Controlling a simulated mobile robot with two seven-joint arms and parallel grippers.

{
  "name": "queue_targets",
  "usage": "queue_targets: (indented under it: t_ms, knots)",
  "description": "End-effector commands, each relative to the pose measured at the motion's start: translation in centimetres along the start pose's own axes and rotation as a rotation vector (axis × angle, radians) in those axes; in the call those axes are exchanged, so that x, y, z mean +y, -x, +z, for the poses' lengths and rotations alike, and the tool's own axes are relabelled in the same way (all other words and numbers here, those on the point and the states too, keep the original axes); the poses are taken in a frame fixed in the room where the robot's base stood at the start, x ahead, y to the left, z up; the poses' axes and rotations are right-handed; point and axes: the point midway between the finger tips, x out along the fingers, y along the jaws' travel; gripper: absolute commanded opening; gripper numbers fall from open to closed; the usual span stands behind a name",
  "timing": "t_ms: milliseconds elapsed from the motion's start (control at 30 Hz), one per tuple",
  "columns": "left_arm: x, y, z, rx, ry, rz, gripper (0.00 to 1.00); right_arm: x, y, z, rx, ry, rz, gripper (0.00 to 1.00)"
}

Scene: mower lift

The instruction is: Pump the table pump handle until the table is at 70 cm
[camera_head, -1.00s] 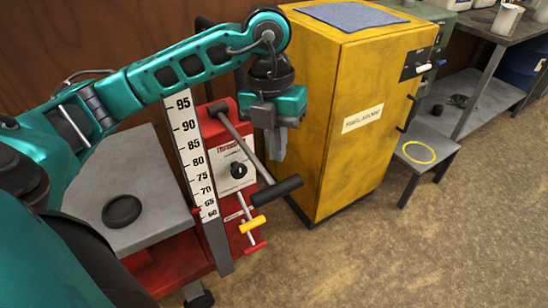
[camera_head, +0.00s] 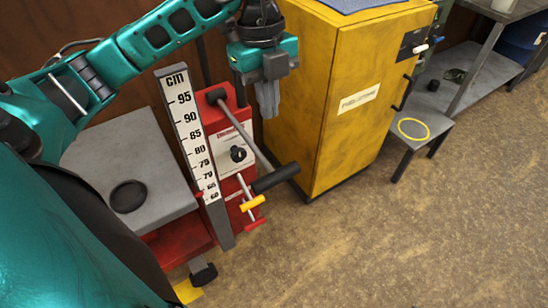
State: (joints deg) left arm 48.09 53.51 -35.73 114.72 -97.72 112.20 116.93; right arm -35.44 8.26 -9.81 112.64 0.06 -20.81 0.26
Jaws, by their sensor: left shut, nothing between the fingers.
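My left gripper (camera_head: 268,100) is shut and empty, pointing down above the pump handle's black grip (camera_head: 275,179), with a gap between them in the picture. The handle is a grey bar (camera_head: 242,132) slanting down to the right from the top of the red pump unit (camera_head: 213,110). The grey table (camera_head: 166,183) stands to the left of a white cm scale (camera_head: 190,130). A small red pointer (camera_head: 199,194) sits by the scale's lowest marks, around 60 to 65; the exact reading is too small to tell. My right gripper is out of view.
A black disc (camera_head: 128,196) lies on the table. A yellow cabinet (camera_head: 335,150) stands close to the right of the pump. A low grey stand with a yellow ring (camera_head: 413,129) is farther right. The floor in front is clear.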

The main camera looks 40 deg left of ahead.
Motion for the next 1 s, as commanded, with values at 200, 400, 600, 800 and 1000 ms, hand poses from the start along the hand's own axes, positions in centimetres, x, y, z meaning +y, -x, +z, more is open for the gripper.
queue_targets:
  t_ms: [200,400,600,800,1000]
  knots:
    - [0.0,-1.2,0.0,0.000,-0.001,0.001,0.00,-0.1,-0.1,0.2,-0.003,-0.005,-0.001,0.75]
    - [0.1,-5.0,0.0,0.002,-0.001,0.005,0.00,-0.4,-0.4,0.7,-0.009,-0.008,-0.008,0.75]
    - [0.1,-9.3,0.0,0.002,-0.001,0.004,0.00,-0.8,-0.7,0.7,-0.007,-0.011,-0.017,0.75]
    - [0.1,-12.5,0.0,0.001,-0.002,0.001,0.00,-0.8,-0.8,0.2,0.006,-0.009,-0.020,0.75]
    - [0.0,-13.9,0.0,0.001,-0.002,-0.001,0.00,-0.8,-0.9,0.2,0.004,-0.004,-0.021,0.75]
